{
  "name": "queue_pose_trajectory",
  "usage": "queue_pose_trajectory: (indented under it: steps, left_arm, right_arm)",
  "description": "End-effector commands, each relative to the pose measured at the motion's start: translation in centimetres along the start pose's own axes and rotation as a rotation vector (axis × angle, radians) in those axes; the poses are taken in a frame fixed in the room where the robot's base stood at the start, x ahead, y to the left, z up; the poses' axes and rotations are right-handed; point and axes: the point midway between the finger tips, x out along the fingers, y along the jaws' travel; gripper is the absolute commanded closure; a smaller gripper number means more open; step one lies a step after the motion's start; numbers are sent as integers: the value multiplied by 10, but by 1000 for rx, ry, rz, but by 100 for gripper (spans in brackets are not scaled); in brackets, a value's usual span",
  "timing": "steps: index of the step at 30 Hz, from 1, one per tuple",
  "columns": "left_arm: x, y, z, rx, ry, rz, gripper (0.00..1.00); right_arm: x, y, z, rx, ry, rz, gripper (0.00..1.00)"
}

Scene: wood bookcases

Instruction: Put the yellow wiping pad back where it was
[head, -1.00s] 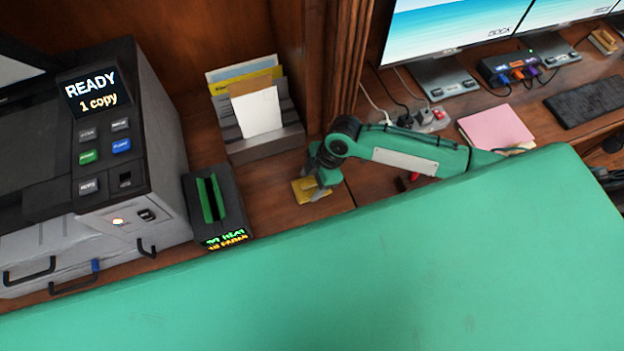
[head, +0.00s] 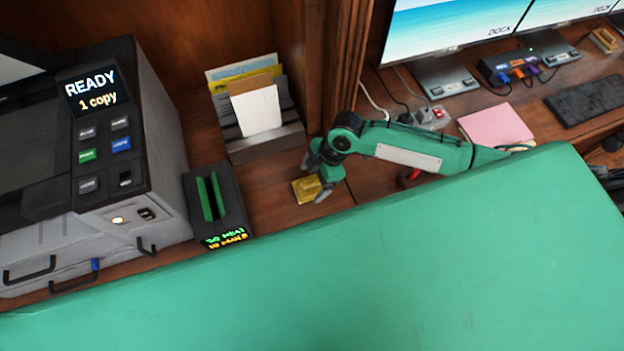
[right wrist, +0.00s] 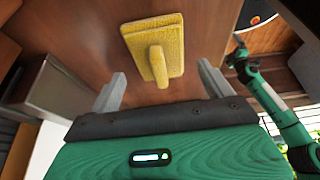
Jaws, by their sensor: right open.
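The yellow wiping pad (head: 305,190) lies on the wooden desk, right of the black holder with the green slot. In the right wrist view the pad (right wrist: 140,34) lies flat, with its yellow handle (right wrist: 158,67) pointing toward my gripper. My right gripper (head: 321,182) is open, just above and to the right of the pad in the head view. In the right wrist view its fingers (right wrist: 161,80) are spread wide with nothing between them, on either side of the handle's line and short of the pad. My left gripper does not show in the head view.
A copier (head: 110,150) stands at left, beside the black green-slotted holder (head: 230,206). A grey paper sorter (head: 268,142) stands behind the pad, next to a wooden post (head: 330,65). Cables, a pink note pad (head: 496,127) and monitors are at right. Bare desk surrounds the pad.

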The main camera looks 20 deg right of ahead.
Motion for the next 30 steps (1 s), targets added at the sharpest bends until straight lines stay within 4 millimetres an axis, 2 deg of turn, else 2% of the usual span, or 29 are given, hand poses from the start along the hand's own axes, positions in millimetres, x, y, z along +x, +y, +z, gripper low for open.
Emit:
queue_pose_trajectory:
  steps: [9,15,20,30]
  left_arm:
    - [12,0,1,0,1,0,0]
    - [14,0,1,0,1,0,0]
    - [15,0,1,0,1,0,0]
    - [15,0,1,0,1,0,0]
  right_arm:
    - [-68,1,1,-3,-2,5,17]
    - [-97,0,1,-2,-1,3,17]
    - [-105,0,0,-2,-1,1,17]
    - [-106,0,0,-1,0,1,17]
